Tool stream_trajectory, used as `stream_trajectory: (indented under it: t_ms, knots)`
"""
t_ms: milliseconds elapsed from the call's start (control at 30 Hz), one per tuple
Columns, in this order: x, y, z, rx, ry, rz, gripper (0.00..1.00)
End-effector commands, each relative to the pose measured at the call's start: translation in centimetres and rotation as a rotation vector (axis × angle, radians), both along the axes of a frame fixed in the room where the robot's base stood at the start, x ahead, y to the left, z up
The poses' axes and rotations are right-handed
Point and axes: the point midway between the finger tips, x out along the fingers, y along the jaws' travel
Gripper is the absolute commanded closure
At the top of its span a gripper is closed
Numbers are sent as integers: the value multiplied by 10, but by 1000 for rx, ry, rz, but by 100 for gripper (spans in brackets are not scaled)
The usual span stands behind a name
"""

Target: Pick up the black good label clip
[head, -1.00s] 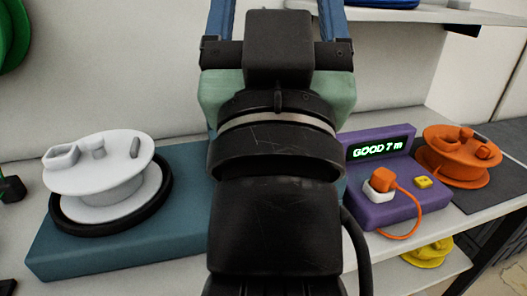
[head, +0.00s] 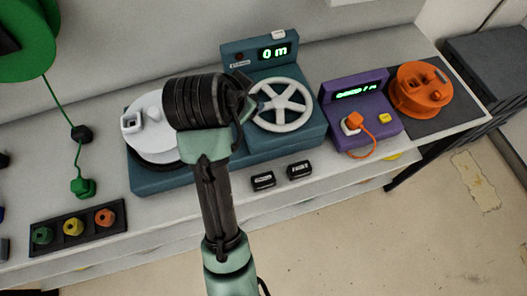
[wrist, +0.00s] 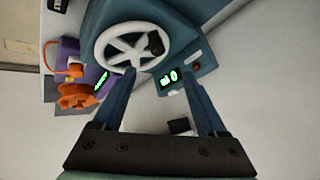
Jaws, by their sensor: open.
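Two small black clips with pale labels lie on the white bench in front of the teal machine: a left clip (head: 263,180) and a right clip (head: 299,170). The left label seems to read GOOD and the right one FAULT, but the print is tiny. My gripper (wrist: 157,75) is open and empty in the wrist view. Its fingers point toward the teal machine's wheel and display, away from the clips. In the head view my wrist hides most of the gripper, above the machine. A dark box at the wrist view's top left edge may be a clip.
The teal machine (head: 165,180) carries a white reel (head: 150,108) and a spoked handwheel (head: 281,122). A purple unit (head: 378,134) with an orange cord and an orange reel (head: 420,95) stand right. A black tray (head: 58,240) of colored plugs lies left. Bench around the clips is clear.

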Motion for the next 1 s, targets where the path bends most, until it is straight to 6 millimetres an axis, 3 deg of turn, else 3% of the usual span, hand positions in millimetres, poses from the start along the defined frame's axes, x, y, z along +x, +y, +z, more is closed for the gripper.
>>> stream_trajectory:
  t_ms: [33,100,200,333,467,1000]
  knots:
    - [-18,7,-32,26,108,-95,25]
    - [-44,10,-62,43,222,-242,25]
    - [-74,10,-90,36,328,-418,25]
    - [-98,10,-105,17,390,-557,25]
    - [-105,7,-117,9,405,-606,25]
    - [-96,-17,-176,11,405,-603,25]
